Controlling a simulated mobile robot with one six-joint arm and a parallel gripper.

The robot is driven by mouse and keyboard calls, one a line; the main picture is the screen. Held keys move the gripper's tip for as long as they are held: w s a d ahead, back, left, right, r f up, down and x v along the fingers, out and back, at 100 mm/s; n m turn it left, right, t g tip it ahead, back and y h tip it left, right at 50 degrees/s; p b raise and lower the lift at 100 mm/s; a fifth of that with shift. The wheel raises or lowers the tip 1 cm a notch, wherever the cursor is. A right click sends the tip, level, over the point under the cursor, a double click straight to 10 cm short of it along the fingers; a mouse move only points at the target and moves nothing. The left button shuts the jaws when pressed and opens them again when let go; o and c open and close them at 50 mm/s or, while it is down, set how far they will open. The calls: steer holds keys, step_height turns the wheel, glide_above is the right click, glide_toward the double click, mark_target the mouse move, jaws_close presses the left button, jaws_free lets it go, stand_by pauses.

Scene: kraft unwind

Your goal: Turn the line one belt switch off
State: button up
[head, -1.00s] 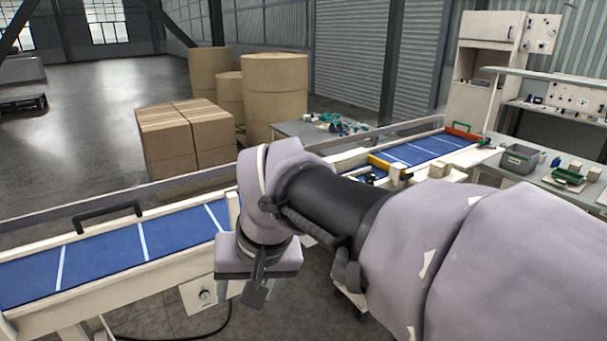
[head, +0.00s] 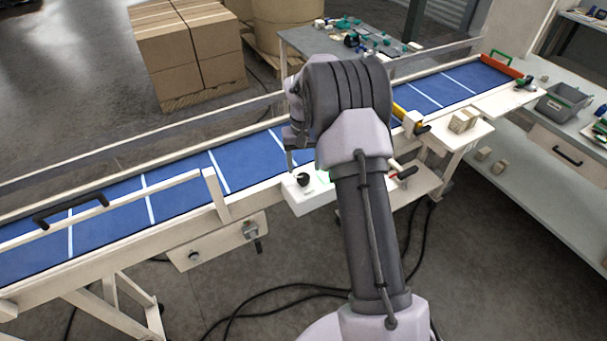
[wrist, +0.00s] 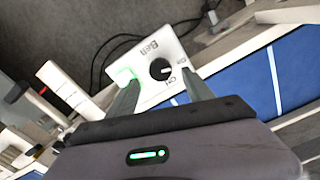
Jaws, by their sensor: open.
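The belt switch is a black round knob (wrist: 160,69) on a white box (wrist: 172,48) printed "Belt". A green light glows at the box's edge. The small marks by the knob are hard to read. In the head view the knob (head: 304,180) stands on the white box at the blue belt's near edge. My gripper (wrist: 160,80) is open, its two fingers reaching toward the box with the knob between them in the wrist view. Contact cannot be told. In the head view my arm hides most of the gripper.
The blue belt (head: 180,182) runs behind the switch. A red-handled lever (head: 407,173) and wooden blocks (head: 462,121) are to the right. Black cables (head: 270,292) lie on the floor.

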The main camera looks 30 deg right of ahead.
mark_target(303, 177)
step_height(303, 177, down, 4)
steer(key=shift+f, duration=0.2)
steer(key=shift+c, duration=0.2)
jaws_close()
